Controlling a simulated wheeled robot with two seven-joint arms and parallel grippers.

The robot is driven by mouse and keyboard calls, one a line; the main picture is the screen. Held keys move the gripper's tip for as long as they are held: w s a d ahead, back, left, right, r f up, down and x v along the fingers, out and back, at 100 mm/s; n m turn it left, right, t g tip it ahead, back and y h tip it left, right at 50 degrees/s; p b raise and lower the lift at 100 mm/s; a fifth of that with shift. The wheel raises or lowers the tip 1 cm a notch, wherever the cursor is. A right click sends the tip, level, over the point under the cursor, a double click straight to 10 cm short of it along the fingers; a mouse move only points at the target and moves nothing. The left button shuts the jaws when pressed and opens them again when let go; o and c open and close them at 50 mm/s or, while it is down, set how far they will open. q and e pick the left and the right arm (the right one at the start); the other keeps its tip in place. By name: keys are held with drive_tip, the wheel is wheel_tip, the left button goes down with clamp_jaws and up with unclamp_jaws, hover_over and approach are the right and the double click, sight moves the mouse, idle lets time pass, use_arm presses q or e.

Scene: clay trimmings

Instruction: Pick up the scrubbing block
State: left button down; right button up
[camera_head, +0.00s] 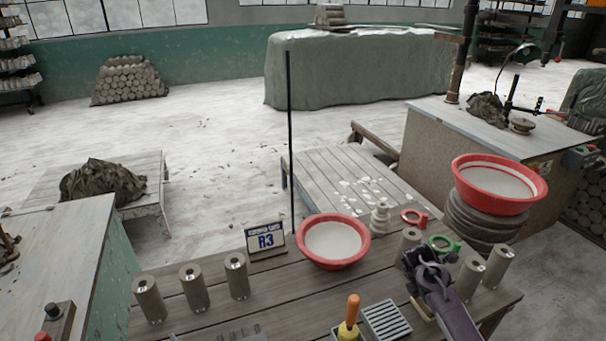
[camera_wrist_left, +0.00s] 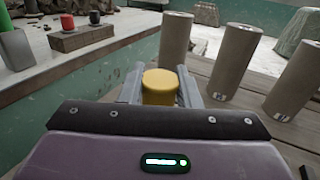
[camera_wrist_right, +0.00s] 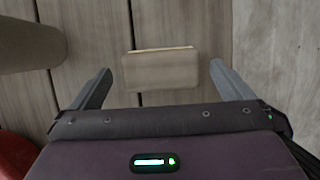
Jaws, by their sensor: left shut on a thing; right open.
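The scrubbing block, a small tan-brown block (camera_wrist_right: 160,70), lies on the wooden table boards in the right wrist view, with a pale far edge. My right gripper (camera_head: 427,268) is open, with one finger on each side of the block in the right wrist view and a gap to both; it does not touch it. In the head view the gripper and arm mostly hide that spot. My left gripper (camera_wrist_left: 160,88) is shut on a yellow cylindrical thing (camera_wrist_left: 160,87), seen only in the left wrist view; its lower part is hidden.
Several grey-brown cylinders (camera_head: 194,287) stand along the table, some close to my right gripper (camera_head: 498,266). A red bowl (camera_head: 333,242), an R3 sign (camera_head: 266,241), a slatted grey tray (camera_head: 386,321) and an orange-handled yellow tool (camera_head: 350,318) are also on it.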

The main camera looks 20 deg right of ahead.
drive_tip(key=shift+x, duration=1.45)
drive_tip(key=c, duration=1.1)
wheel_tip(320, 180, up, 10)
drive_tip(key=shift+r, duration=0.1)
